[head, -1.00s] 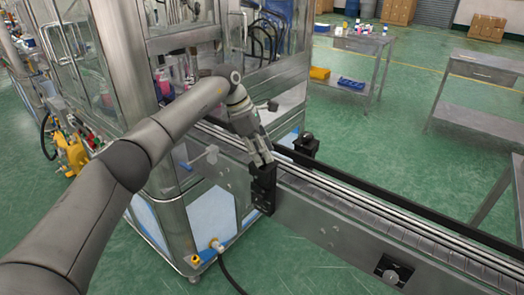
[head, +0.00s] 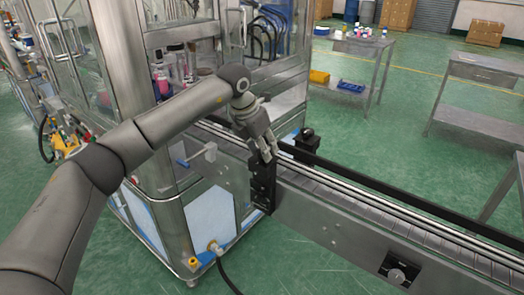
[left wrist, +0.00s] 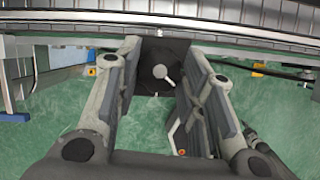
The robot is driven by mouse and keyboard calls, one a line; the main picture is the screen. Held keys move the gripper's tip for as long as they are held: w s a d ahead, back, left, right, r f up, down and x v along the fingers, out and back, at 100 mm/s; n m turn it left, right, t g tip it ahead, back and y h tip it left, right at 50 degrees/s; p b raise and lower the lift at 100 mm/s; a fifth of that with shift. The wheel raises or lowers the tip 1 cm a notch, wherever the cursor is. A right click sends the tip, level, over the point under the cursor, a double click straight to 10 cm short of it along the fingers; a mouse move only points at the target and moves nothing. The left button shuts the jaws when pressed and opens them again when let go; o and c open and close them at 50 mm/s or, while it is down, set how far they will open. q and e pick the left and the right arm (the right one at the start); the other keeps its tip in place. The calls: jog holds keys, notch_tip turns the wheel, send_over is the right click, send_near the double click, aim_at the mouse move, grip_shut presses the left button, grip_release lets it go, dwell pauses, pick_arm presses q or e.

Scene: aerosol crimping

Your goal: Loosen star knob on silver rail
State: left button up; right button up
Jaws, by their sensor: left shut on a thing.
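A black block (head: 262,183) is fixed to the side of the silver conveyor rail (head: 345,232). My left gripper (head: 264,154) reaches it from above. A silver round-ended pin or lever (left wrist: 163,73) shows on the block's face between the fingers. I cannot make out a star-shaped knob; it may be hidden by the fingers. My right gripper is in no view.
A glass and metal cabinet (head: 180,90) stands close behind my left arm. A second black block (head: 307,140) sits on the far side of the rail. A silver knob plate (head: 397,272) is lower right.

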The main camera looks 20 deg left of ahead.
pick_arm(q)
jog(key=n+b, duration=0.1)
jog(key=n, duration=0.1)
jog(key=n+y+b, duration=0.1)
jog(key=n, duration=0.1)
jog(key=shift+d+n+t+y+b, duration=0.15)
jog(key=shift+n+t+y+b, duration=0.15)
jog(key=shift+d+r+n+y+b, duration=0.1)
jog(key=shift+n+y+b, duration=0.65)
jog(key=shift+n, duration=0.85)
jog(key=o, duration=1)
jog(key=v, duration=1.2)
jog(key=shift+w, duration=0.1)
